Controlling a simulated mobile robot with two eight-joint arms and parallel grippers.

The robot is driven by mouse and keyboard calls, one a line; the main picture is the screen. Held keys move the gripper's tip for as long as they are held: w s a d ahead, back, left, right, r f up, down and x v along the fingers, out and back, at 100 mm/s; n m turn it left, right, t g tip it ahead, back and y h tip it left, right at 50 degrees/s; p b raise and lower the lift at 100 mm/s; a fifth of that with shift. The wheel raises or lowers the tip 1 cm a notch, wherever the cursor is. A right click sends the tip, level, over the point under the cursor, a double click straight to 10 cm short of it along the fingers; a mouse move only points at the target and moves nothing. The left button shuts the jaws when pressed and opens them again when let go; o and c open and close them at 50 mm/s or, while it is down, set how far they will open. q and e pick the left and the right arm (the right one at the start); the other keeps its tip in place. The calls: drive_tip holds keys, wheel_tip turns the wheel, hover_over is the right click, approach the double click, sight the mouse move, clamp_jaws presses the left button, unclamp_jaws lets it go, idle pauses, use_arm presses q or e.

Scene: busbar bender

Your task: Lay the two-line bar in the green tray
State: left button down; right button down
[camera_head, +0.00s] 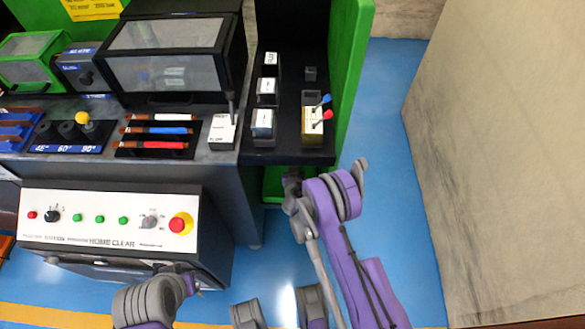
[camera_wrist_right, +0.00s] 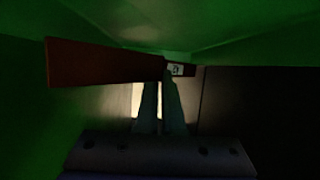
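In the right wrist view a brown copper-coloured bar (camera_wrist_right: 105,62) with a small white label lies across the tips of my right gripper (camera_wrist_right: 162,88). The fingers are closed on it. The label's marking is too small and dark to read as two lines. Green walls (camera_wrist_right: 275,50) surround the bar, and I cannot tell whether it touches them. In the head view the green tray (camera_head: 274,186) shows partly, low under the black shelf. My right gripper (camera_head: 291,187) is at its right side, the bar hidden there. My left arm is at the bottom, its fingers not clearly seen.
The black shelf (camera_head: 290,156) with several small blocks stands above the tray, beside a green side panel (camera_head: 350,75). A white control panel (camera_head: 105,220) is at the left. Blue floor (camera_head: 390,150) is free at the right, before a beige wall (camera_head: 510,150).

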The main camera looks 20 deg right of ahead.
drive_tip(key=shift+f+b, duration=0.45)
drive_tip(key=shift+f, duration=1.45)
drive_tip(key=shift+f, duration=0.15)
drive_tip(key=c, duration=1)
unclamp_jaws()
drive_tip(key=shift+c, duration=0.2)
drive_tip(key=shift+r, duration=0.2)
